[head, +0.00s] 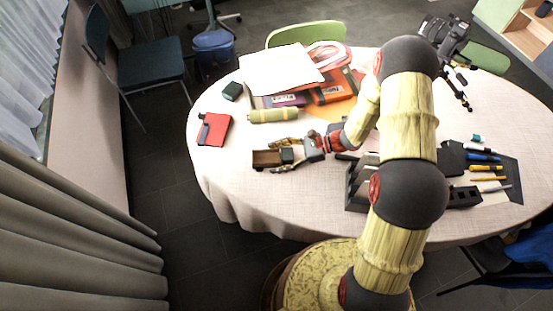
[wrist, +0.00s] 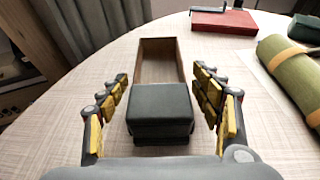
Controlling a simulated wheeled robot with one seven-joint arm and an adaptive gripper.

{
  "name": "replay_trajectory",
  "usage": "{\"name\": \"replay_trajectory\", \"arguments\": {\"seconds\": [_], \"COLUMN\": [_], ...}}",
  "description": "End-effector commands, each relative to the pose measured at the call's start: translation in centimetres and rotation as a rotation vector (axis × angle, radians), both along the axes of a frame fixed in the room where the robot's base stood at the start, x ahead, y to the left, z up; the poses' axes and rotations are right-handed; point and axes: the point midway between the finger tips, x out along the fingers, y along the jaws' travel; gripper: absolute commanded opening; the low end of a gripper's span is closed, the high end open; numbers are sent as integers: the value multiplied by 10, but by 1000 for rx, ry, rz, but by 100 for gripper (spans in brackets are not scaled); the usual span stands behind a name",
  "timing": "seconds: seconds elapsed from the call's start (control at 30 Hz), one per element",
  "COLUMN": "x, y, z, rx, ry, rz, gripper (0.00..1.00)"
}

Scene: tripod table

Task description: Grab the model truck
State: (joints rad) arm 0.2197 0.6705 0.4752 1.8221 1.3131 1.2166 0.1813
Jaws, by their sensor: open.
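The model truck has a brown open bed and a dark cab. In the head view the truck (head: 266,158) stands on the left part of the table. In the wrist view its bed (wrist: 160,62) points away and its dark cab (wrist: 160,108) is nearest me. My gripper (head: 286,156) is at the cab end of the truck. In the wrist view my gripper (wrist: 163,88) is open, with one finger on each side of the cab and a visible gap on both sides.
A red notebook (head: 214,129) and a green roll (head: 273,115) lie beyond the truck. A dark green box (head: 232,91), books under white paper (head: 280,70) and a dark organizer (head: 357,185) are also on the table. The cloth left of the truck is bare.

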Motion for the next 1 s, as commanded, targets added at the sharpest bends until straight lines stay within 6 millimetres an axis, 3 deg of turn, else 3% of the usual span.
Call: {"name": "replay_trajectory", "arguments": {"seconds": [0.17, 1.0], "x": [0, 0], "y": [0, 0], "z": [0, 0], "rx": [0, 0], "ry": [0, 1], "rz": [0, 0], "gripper": [64, 16]}}
